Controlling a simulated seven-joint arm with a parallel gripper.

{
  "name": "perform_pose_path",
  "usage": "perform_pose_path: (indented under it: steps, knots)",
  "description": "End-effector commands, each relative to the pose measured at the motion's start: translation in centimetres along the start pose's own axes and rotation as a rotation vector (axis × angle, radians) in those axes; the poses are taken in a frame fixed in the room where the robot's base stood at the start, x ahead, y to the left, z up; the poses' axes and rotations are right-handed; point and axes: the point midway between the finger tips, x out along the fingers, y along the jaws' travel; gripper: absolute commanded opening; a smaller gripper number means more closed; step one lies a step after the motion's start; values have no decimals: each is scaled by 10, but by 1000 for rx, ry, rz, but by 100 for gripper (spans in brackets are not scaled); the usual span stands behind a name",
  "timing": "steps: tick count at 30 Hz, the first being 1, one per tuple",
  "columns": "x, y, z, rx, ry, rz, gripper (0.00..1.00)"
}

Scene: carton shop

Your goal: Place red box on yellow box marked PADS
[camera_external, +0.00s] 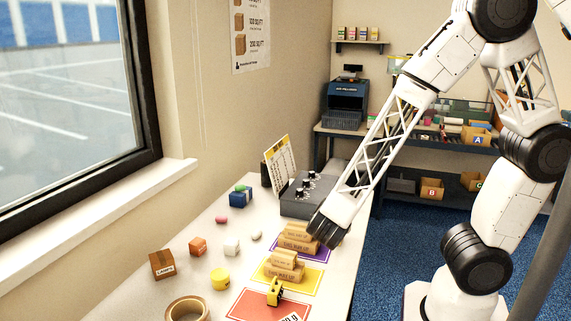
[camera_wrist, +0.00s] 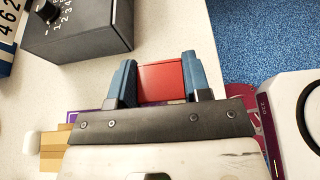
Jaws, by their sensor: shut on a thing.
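My gripper (camera_wrist: 160,78) is shut on a red box (camera_wrist: 160,86), which sits between its two blue fingers in the wrist view. In the external view my gripper (camera_external: 326,230) is at the back of the table, beside the cartons on the purple mat, and the red box is hidden there.
Tan cartons (camera_external: 298,238) are stacked on a purple mat, and more (camera_external: 284,265) on a yellow mat. A grey control box (camera_external: 302,196) stands behind.

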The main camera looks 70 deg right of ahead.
Motion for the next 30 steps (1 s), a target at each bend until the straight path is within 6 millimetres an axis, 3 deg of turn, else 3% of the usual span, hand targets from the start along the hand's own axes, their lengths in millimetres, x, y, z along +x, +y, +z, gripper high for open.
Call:
perform_pose_path:
  steps: [16, 17, 21, 30]
  knots:
    - [4, 0, -11, 0, -1, -1, 18]
    - [4, 0, -11, 0, -1, -1, 48]
    - [4, 0, -10, 0, -1, 0, 69]
    - [4, 0, -10, 0, 0, 0, 70]
